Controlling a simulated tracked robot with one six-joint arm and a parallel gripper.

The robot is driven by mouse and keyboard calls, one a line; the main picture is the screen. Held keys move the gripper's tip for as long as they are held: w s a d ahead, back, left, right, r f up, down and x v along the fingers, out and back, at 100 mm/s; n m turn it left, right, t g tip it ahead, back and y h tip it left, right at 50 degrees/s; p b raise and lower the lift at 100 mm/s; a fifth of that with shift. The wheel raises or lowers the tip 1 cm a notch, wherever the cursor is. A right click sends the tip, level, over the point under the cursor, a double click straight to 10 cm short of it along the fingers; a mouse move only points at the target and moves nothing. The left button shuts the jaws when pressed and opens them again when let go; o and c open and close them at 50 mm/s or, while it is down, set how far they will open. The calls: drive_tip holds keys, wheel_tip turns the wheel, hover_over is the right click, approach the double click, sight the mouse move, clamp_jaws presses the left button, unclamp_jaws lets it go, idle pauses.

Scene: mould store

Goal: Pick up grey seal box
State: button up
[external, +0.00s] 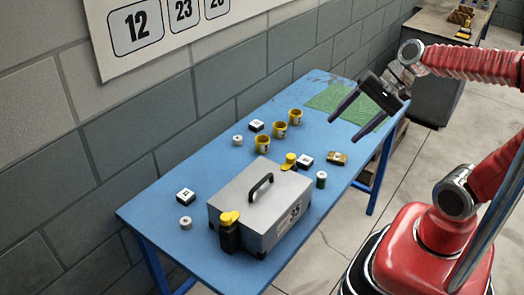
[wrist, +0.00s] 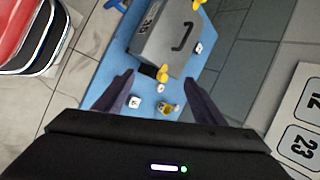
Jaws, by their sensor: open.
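The grey box (external: 250,207) is a large closed case with a black handle on its lid and a number label on its side. It stands at the near end of the blue table (external: 150,215). In the wrist view the box (wrist: 165,42) lies beyond my fingertips. My gripper (external: 344,130) is open and empty, raised above the far part of the table, up and to the right of the box in the external view. In the wrist view my gripper (wrist: 160,78) shows two spread dark fingers with nothing held between them.
A green mat (external: 375,105) lies at the far end. A wall runs behind.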

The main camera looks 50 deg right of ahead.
drive_tip(key=w+d+r+m+t, duration=0.2)
drive_tip(key=w+d+m+t, duration=0.5)
drive_tip(key=w+d+m, duration=0.9)
drive_tip(key=m, duration=0.3)
approach(307, 160)
drive_tip(key=w, duration=0.2)
drive_tip(key=w+f, duration=0.1)
drive_tip(key=shift+a+f+g+y, duration=0.1)
drive_tip(key=shift+a+g+y, duration=0.2)
drive_tip(key=shift+a, duration=0.05)
drive_tip(key=shift+w+a, duration=0.1)
drive_tip(key=shift+w, duration=0.05)
drive_tip(key=shift+x, duration=1.1)
drive_tip(key=shift+w, duration=0.1)
drive_tip(key=shift+x, duration=2.45)
